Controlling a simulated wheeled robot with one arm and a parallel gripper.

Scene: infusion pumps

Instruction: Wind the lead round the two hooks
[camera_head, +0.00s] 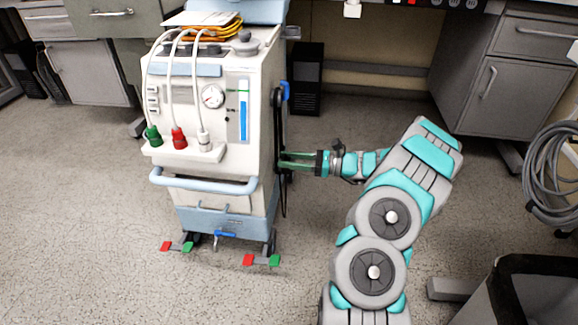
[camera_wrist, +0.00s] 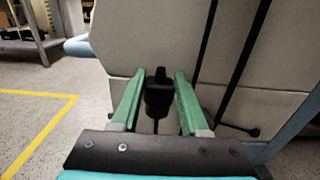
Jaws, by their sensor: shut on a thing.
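The white machine (camera_head: 215,140) on a wheeled base stands left of centre in the head view. The black lead (camera_head: 277,115) hangs along its right side, from a blue hook (camera_head: 286,91) down to near the base. I cannot make out the second hook. My gripper (camera_head: 284,160) is at that side, shut on the lead's black plug (camera_wrist: 158,95). In the wrist view my gripper (camera_wrist: 160,82) has the plug between its green fingers, in front of the beige side panel (camera_wrist: 150,45). Two strands of the lead (camera_wrist: 242,62) run down the panel to the right of the fingers.
A light blue handle bar (camera_head: 205,186) crosses the machine's front. Red and green pedals (camera_head: 262,260) stick out at its foot. A dark bin (camera_head: 530,290) and a coiled grey hose (camera_head: 550,180) are at the right. Open floor lies at the left.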

